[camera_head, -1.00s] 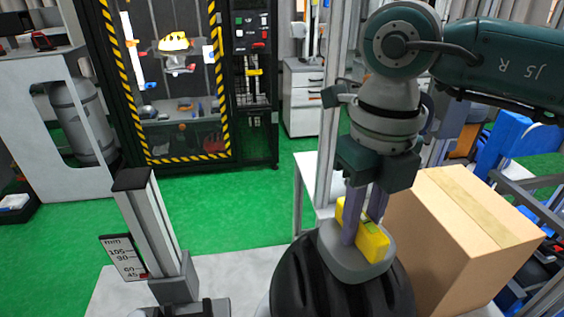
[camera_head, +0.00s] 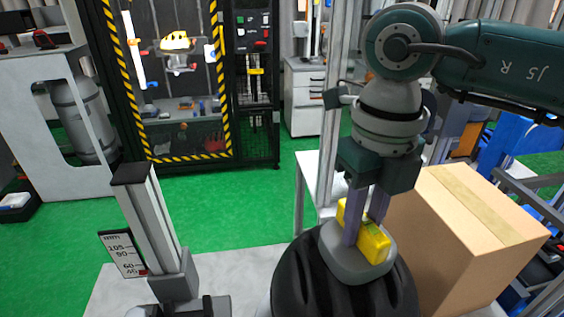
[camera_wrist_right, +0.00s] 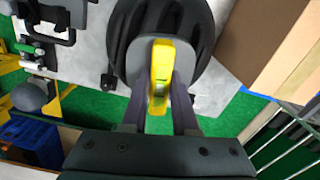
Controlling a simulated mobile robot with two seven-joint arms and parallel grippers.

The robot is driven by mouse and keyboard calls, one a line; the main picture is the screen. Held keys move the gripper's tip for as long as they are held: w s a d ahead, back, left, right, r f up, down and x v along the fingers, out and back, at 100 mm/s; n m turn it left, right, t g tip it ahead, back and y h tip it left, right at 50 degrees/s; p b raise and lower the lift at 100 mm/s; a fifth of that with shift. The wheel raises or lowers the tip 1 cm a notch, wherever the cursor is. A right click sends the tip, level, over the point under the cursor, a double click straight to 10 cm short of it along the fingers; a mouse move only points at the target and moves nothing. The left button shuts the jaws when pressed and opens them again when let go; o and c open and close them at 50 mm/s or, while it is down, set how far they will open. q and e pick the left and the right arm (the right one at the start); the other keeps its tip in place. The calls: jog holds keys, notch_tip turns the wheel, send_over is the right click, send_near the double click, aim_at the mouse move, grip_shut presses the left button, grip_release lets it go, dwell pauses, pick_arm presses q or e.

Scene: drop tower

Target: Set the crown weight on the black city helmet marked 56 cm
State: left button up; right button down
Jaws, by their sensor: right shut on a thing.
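The black helmet (camera_head: 340,296) stands at the bottom of the head view, and its ribbed shell also shows in the right wrist view (camera_wrist_right: 203,30). The crown weight is a grey rounded pad (camera_head: 342,262) with a yellow block-like grip (camera_head: 373,241) on top. It rests on or just over the helmet's crown; I cannot tell if they touch. My right gripper (camera_head: 363,225) points down, shut on the yellow grip, with a finger on each side. In the right wrist view the grip (camera_wrist_right: 160,75) lies between the fingers. No size mark is readable on the helmet. My left gripper is not in view.
A cardboard box (camera_head: 470,235) stands close right of the helmet. A grey post (camera_head: 150,225) with a millimetre scale plate (camera_head: 122,254) stands to the left. A caged rig with yellow-black stripes (camera_head: 180,85) is behind, across open green floor (camera_head: 235,210).

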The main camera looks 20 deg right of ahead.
jog(key=shift+f, duration=0.3)
jog(key=c, duration=0.6)
grip_release()
jog(key=shift+f, duration=0.1)
